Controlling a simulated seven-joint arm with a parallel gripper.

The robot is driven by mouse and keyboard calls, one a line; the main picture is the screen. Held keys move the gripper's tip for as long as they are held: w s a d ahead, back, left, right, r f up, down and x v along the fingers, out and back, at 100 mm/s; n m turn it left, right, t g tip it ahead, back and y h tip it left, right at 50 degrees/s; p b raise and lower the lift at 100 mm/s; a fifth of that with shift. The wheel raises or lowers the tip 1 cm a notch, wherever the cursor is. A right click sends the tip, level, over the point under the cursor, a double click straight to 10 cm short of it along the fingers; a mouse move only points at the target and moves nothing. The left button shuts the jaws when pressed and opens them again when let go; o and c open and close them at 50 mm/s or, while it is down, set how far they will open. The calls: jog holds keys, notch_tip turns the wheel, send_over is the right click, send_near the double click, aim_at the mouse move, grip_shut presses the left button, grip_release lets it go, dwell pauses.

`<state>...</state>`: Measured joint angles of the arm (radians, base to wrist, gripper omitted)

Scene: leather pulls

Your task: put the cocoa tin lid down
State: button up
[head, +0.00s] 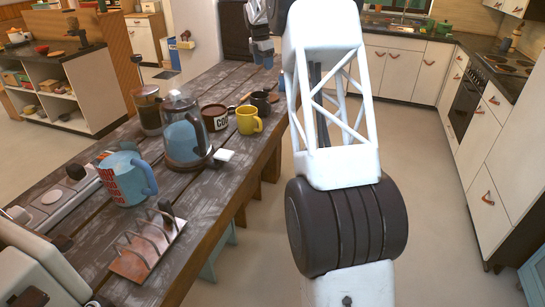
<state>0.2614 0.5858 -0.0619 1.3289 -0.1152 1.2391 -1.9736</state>
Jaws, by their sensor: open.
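The brown cocoa tin (215,118), with pale lettering, stands on the dark plank table (205,195) between the glass kettle and the yellow mug. I cannot make out its lid for certain, nor tell whether the tin's top is covered. The far end of my arm, with my gripper (266,62), comes down at the top middle, beyond the mugs and over the table's far end. My gripper is open, but its fingers are small and partly hidden by my white arm link, and I see nothing held in it.
A blue glass kettle (184,135), a French press (148,110), a yellow mug (248,121) and a dark mug (261,103) crowd around the tin. A blue lettered mug (126,180) and a toast rack (146,245) stand nearer. The table's right edge is mostly clear.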

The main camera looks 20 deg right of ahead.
jog(key=s+a+r+m, duration=0.3)
jog(key=s+a, duration=0.3)
jog(key=s, duration=0.5)
jog(key=s+a+r+m+t, duration=0.1)
jog(key=s+a+r+m, duration=0.4)
jog(key=s, duration=0.6)
jog(key=s+a+r+m, duration=0.1)
jog(key=s+a+m, duration=0.1)
jog(key=s+a, duration=0.7)
jog(key=s+a+f+m, duration=0.2)
jog(key=s+f+m, duration=0.1)
jog(key=s, duration=0.9)
jog(key=s+a+f+m+t+y, duration=0.1)
jog(key=s+a+f+m, duration=0.2)
jog(key=s, duration=1)
jog(key=s+a+f+m, duration=0.2)
jog(key=s+f+m, duration=0.2)
jog(key=s, duration=0.8)
notch_tip(320, 180, down, 2)
jog(key=shift+s+a+f, duration=0.1)
jog(key=shift+s+a, duration=0.2)
jog(key=shift+a, duration=0.1)
